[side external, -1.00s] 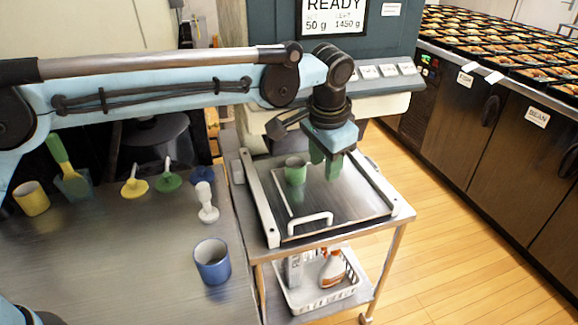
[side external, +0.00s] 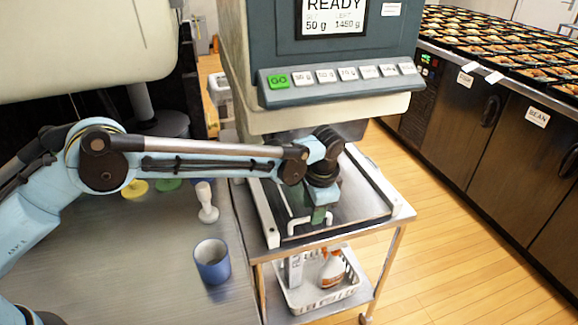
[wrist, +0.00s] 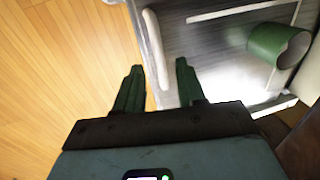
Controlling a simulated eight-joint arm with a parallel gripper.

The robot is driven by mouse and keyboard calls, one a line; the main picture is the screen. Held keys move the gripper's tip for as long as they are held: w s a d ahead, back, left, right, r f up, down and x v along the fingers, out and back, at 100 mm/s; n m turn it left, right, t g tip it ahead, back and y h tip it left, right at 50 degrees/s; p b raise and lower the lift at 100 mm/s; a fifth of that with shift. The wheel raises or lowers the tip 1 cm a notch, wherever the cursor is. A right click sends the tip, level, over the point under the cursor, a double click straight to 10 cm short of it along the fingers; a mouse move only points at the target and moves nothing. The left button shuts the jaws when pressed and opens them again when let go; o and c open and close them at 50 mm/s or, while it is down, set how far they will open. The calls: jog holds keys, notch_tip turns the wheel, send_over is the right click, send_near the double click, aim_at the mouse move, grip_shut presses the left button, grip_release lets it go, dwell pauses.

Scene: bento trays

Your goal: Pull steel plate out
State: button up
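The steel plate (side external: 358,200) lies flat between two white rails on the small cart, under the machine. Its white handle (side external: 296,230) is at the front edge, partly hidden by my gripper (side external: 318,216) in the side view. In the wrist view, my green fingers (wrist: 157,85) are apart, and the white handle (wrist: 153,42) shows beyond and between them. Contact with the handle cannot be told.
The machine (side external: 330,95), with its row of buttons, overhangs the cart. A white basket (side external: 318,295) with a spray bottle (side external: 332,268) sits on the lower shelf. A blue cup (side external: 212,262) and a white tool (side external: 206,203) stand on the left table. The floor in front and right is clear.

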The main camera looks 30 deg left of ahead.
jog(key=shift+w+a+f, duration=0.15)
jog(key=shift+w+f, duration=0.05)
jog(key=shift+f, duration=0.85)
grip_shut()
